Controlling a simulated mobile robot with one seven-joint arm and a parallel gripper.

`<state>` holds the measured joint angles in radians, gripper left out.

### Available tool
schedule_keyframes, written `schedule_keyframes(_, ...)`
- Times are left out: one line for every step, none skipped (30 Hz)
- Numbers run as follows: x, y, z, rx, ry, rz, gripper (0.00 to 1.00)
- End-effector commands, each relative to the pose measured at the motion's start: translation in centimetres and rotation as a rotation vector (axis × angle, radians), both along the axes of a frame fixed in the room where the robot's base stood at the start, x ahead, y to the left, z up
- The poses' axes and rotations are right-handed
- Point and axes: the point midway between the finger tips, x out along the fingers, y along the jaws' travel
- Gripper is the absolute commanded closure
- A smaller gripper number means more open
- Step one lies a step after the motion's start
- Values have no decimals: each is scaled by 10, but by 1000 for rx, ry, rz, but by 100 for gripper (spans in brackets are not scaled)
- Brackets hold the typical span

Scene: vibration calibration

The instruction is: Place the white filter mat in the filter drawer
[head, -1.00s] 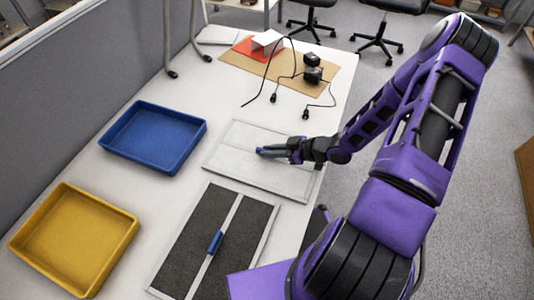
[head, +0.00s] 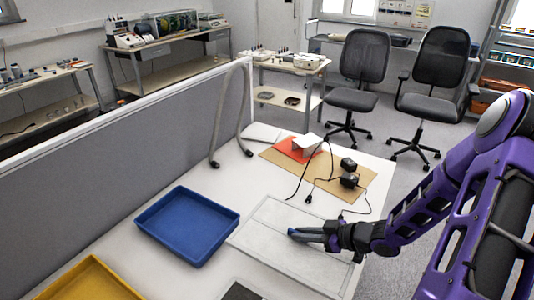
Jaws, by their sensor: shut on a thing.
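The white filter mat (head: 268,250) appears as a flat pale framed panel lying on the table, right of the blue tray. My gripper (head: 306,234) reaches in from the right, low over this panel. It is shut on a slim blue handle (head: 296,232) at the panel's middle. The panel looks flat; I cannot tell whether it is lifted off the table. A dark grey panel (head: 240,293) just shows at the bottom edge, mostly out of view. Nothing in view is clearly recognisable as the filter drawer.
A blue tray (head: 188,225) and a yellow tray (head: 88,284) stand on the left, both empty where visible. Behind the panel lie a brown board (head: 368,191) with black adapters and loose cables, and a red sheet (head: 297,149). A grey partition (head: 120,165) borders the table.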

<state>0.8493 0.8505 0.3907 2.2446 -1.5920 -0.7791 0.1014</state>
Motion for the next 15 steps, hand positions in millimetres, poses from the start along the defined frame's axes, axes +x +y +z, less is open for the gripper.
schedule_keyframes(3, 2, 2, 1, -1, -9, 100)
schedule_keyframes(5, 3, 3, 0, -1, -18, 100)
schedule_keyframes(8, 5, 6, -1, -2, -35, 100)
schedule_keyframes(12, 7, 8, -2, -2, -51, 100)
schedule_keyframes(16, 8, 10, -2, -2, -69, 100)
schedule_keyframes(21, 11, 13, -2, -2, -97, 100)
schedule_keyframes(26, 12, 16, -2, -3, -121, 100)
schedule_keyframes(30, 14, 19, -2, -2, -145, 100)
schedule_keyframes(36, 16, 22, -1, -3, -179, 100)
schedule_keyframes(41, 18, 25, -2, -4, -208, 100)
schedule_keyframes(46, 19, 27, -2, -3, -234, 100)
schedule_keyframes(51, 20, 31, -2, -4, -270, 100)
schedule_keyframes(55, 21, 33, -2, -4, -297, 100)
schedule_keyframes(58, 22, 36, -2, -4, -325, 100)
schedule_keyframes(63, 23, 38, -2, -3, -361, 100)
